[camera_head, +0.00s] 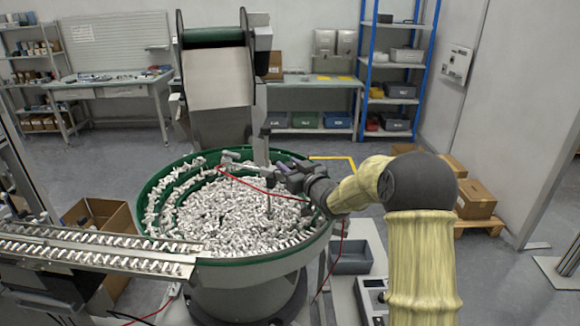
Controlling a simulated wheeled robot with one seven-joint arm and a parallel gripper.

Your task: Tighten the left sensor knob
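A sensor bracket (240,163) with thin grey arms reaches over the large round feeder bowl (310,246), with a red cable running from it.
The bowl is full of small white-grey parts. A grey hopper (217,82) and a vertical post stand behind it. A metal track (100,252) leads off left. A cardboard box (100,214) is at the left, and a grey bin (351,259) at the right.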

